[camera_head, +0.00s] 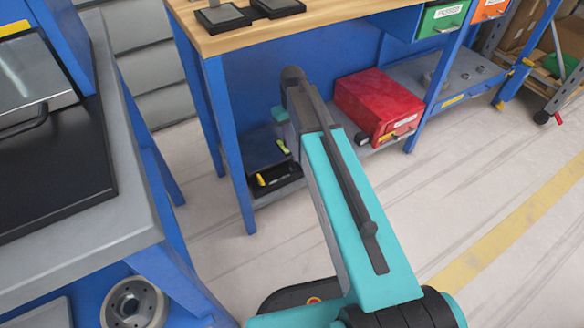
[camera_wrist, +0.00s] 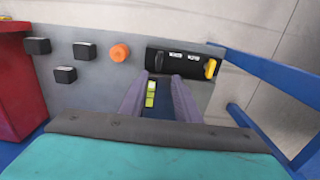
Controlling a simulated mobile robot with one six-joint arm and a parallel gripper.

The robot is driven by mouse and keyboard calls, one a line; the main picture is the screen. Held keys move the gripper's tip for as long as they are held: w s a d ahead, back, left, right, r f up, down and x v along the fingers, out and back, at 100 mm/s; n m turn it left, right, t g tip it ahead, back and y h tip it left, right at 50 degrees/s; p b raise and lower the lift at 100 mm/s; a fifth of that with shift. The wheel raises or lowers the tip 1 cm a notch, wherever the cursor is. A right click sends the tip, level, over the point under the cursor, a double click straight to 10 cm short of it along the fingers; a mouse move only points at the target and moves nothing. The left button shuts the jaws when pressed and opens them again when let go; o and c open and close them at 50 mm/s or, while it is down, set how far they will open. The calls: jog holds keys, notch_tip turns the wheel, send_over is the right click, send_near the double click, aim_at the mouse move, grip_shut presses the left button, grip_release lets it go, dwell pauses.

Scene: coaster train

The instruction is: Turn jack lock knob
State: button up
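In the wrist view, a black panel (camera_wrist: 184,58) with two small white labels, too blurred to read, lies on a grey shelf. It carries a black knob (camera_wrist: 158,62) at its left end and a yellow knob (camera_wrist: 211,69) at its right end. I cannot tell from the labels which is the jack lock knob. My gripper (camera_wrist: 158,77) is open, its two grey fingers apart, with the tips just below the black knob's end of the panel in the picture. Contact cannot be told. In the head view the yellow knob (camera_head: 261,180) shows beside my arm; my fingers are mostly hidden.
An orange knob (camera_wrist: 120,53) and several black blocks (camera_wrist: 65,75) stand left of the panel. A red box (camera_head: 378,105) sits on the shelf. The wooden bench top (camera_head: 215,40) lies above it, with blue legs (camera_head: 236,160) around. A yellow-green piece (camera_wrist: 151,93) shows between my fingers.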

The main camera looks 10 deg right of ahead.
aim_at(292, 164)
jog(key=shift+w+r, duration=0.1)
jog(key=shift+w, duration=0.15)
dwell(0.3)
notch_tip(292, 164, down, 14)
jog(key=b, duration=0.5)
jog(key=shift+r, duration=0.1)
dwell(0.3)
grip_shut()
